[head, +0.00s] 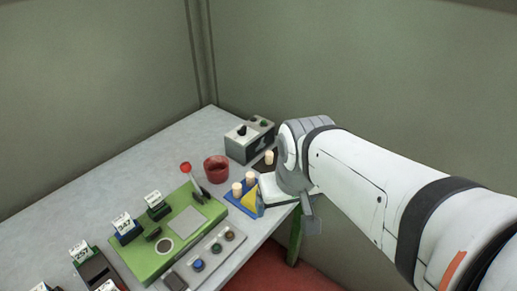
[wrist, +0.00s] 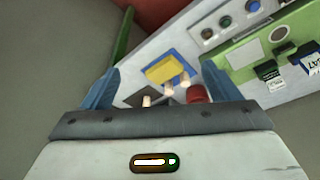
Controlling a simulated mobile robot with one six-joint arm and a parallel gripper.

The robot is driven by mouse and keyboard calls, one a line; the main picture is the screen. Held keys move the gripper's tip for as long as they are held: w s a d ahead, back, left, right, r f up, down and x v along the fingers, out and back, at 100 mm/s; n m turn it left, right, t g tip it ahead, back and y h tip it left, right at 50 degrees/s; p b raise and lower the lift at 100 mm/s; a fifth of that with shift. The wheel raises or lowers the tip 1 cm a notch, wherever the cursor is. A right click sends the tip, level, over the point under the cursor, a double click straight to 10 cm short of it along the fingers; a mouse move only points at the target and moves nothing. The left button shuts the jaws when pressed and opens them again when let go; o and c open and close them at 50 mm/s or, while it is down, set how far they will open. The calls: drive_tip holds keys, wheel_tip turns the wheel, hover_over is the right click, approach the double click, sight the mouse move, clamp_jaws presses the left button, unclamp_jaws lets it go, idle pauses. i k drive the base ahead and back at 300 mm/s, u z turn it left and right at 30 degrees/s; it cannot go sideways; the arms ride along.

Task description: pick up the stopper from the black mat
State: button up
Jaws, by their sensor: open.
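A pale cork stopper (head: 269,157) stands on the small black mat (head: 258,167) at the back right of the table, close to my wrist. In the wrist view this stopper (wrist: 146,101) shows low between my fingers, with part of the black mat (wrist: 134,99) beside it. My gripper (wrist: 160,69) is open and empty, its two blue-grey fingers wide apart above the table. In the head view my arm comes in from the right and hides most of the gripper; one finger shows beside the blue mat.
Two more stoppers (head: 250,178) and a yellow block (head: 250,199) are on a blue mat (head: 233,200) just left of my gripper. A red cup (head: 216,169), a grey knobbed box (head: 249,143) and a green device (head: 160,240) with a red-tipped lever stand nearby.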

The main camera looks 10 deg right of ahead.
sight(269, 154)
drive_tip(key=u, duration=2.45)
drive_tip(key=k, duration=0.9)
drive_tip(key=z, duration=2.05)
drive_tip(key=i, duration=1)
drive_tip(key=u, duration=0.05)
